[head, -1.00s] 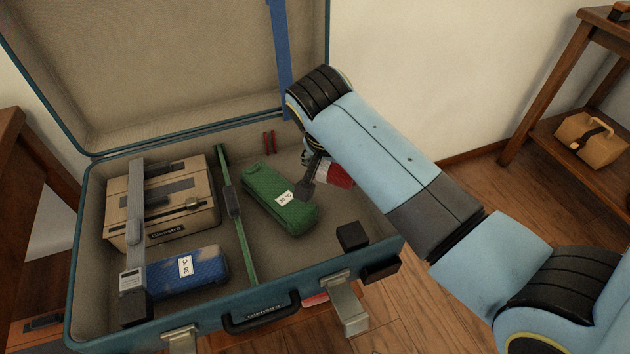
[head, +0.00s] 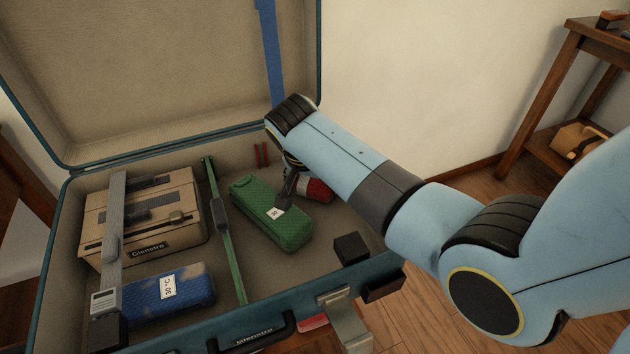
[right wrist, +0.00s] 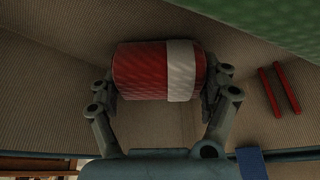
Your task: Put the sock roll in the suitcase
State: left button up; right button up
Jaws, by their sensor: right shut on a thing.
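The sock roll, red with a white band, is between the fingers of my right gripper (right wrist: 160,85) in the right wrist view; the roll (right wrist: 140,72) lies across both fingers. In the head view the red sock roll (head: 318,190) shows partly behind my right gripper (head: 287,190), inside the open suitcase (head: 330,262). It is close beside the green pouch (head: 265,222). I cannot tell whether the roll touches the suitcase floor. My left gripper is not in view.
A beige case (head: 140,225) and a blue pouch (head: 190,291) lie in the suitcase's left half, beyond a green strap (head: 225,225). A black block (head: 350,248) sits in the front right corner. A wooden shelf (head: 560,95) stands at right.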

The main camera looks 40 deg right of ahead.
aim_at(310, 188)
jog(key=shift+f, duration=0.15)
jog(key=o, duration=0.9)
jog(key=shift+o, duration=1)
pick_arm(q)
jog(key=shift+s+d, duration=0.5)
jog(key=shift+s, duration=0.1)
pick_arm(e)
jog(key=p+v, duration=0.1)
jog(key=v, duration=0.2)
jog(key=shift+w+r+p, duration=0.1)
jog(key=shift+r+p, duration=0.2)
jog(key=p+v, duration=0.1)
jog(key=v, duration=0.2)
jog(key=shift+a+r, duration=0.15)
jog(key=shift+r, duration=0.2)
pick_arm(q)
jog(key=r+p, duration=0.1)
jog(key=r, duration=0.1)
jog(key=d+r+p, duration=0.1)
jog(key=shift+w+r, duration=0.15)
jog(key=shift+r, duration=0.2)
pick_arm(e)
jog(key=v, duration=0.5)
jog(key=shift+s, duration=0.25)
